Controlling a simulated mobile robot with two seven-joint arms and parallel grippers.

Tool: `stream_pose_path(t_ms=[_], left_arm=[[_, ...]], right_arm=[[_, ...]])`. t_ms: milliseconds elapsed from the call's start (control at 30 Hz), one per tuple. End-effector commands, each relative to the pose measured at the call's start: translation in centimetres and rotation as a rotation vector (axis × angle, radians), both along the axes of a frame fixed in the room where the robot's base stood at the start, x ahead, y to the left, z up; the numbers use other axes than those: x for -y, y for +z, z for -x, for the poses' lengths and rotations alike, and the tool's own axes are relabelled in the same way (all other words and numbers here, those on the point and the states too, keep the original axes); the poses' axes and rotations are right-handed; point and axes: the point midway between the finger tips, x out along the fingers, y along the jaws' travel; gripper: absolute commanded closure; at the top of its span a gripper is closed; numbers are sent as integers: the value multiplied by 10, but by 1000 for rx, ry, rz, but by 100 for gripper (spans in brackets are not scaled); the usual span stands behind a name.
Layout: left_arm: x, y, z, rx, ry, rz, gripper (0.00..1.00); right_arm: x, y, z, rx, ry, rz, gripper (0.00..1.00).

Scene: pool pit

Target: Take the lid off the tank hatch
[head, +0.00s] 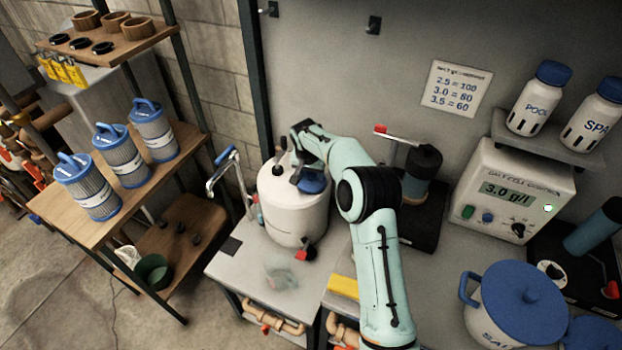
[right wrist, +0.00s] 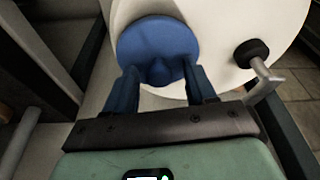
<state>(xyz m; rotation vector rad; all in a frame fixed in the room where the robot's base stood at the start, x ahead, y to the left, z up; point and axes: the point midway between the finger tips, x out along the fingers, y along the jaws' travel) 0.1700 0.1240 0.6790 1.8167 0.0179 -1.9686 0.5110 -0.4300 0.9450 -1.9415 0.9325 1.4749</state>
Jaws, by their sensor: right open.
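The white tank (head: 290,215) stands on the grey bench, with a round blue lid (head: 314,184) on its top. My right gripper (head: 303,172) reaches over the tank top from the right and hides part of the lid. In the right wrist view the lid (right wrist: 158,38) lies just beyond the fingertips. My right gripper (right wrist: 163,80) is open there, its two fingers on either side of a raised blue grip (right wrist: 160,72) on the lid. I cannot tell whether they touch it. My left gripper is not in view.
A black-knobbed lever (right wrist: 252,52) stands on the tank beside the lid. A blue-handled pipe (head: 222,170) rises left of the tank. A dark pump-like unit (head: 422,165) stands to the right, and a blue-lidded salt pot (head: 515,305) is at the front right.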

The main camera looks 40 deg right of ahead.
Motion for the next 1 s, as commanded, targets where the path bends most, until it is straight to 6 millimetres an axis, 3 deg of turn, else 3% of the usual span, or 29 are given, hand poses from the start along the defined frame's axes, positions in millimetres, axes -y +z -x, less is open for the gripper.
stream_pose_path(t_ms=[100,267,667,867,1000], left_arm=[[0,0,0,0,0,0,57],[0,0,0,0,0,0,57],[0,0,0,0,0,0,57],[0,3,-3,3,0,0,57],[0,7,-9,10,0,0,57]], right_arm=[[0,0,0,-1,0,1,48],[0,0,0,-1,0,1,100],[0,5,0,1,0,1,100],[0,27,-1,2,1,2,100],[0,56,-2,6,0,2,100]])
